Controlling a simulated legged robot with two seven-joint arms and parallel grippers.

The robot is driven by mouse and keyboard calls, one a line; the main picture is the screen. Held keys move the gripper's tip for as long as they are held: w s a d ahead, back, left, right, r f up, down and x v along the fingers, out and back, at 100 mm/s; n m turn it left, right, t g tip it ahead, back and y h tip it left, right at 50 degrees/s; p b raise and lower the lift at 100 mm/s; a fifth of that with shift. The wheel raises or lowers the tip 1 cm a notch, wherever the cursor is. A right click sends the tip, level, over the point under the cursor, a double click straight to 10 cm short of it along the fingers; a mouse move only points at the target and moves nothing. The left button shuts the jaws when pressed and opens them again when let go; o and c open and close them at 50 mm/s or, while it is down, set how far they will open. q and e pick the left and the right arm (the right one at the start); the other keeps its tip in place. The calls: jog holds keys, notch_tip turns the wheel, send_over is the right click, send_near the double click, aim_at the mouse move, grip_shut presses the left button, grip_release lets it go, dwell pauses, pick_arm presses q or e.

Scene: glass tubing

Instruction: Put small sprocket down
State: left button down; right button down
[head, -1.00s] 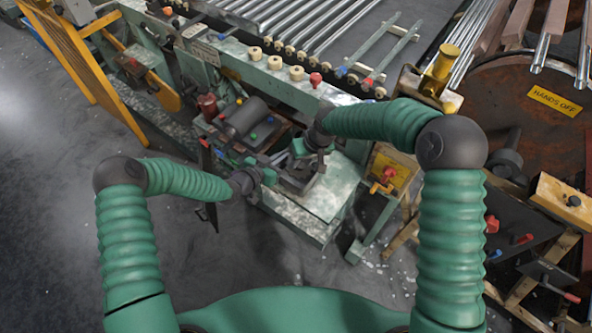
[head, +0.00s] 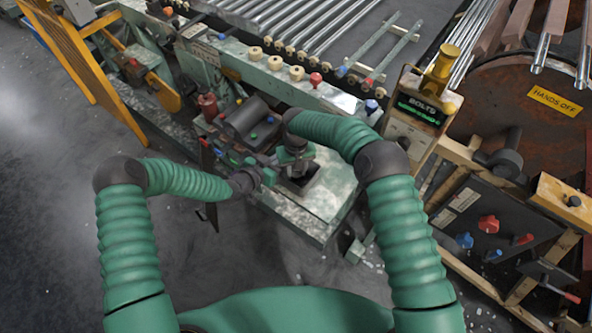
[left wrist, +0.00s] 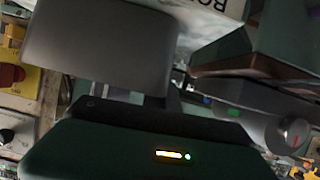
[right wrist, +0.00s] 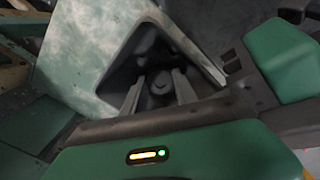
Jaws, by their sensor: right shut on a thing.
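My right gripper (head: 296,176) points down over a dark square recess (head: 308,184) in the pale green machine top (head: 322,205). In the right wrist view its two fingers (right wrist: 158,92) reach into that recess (right wrist: 130,72). They are shut on a small dark round part (right wrist: 161,84), seemingly the small sprocket. Its teeth cannot be made out, and whether it touches the bottom is unclear. My left gripper (head: 268,176) is just left of the right one, beside the machine. A large grey block (left wrist: 100,45) hides its fingertips in the left wrist view.
A box with a BOLTS display (head: 420,108) stands to the right. A dark panel with red and blue knobs (head: 480,235) is further right. Open floor lies at left.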

aim_at(296, 173)
jog(key=c, duration=1)
grip_release()
jog(key=shift+o, duration=0.2)
notch_tip(296, 173, up, 12)
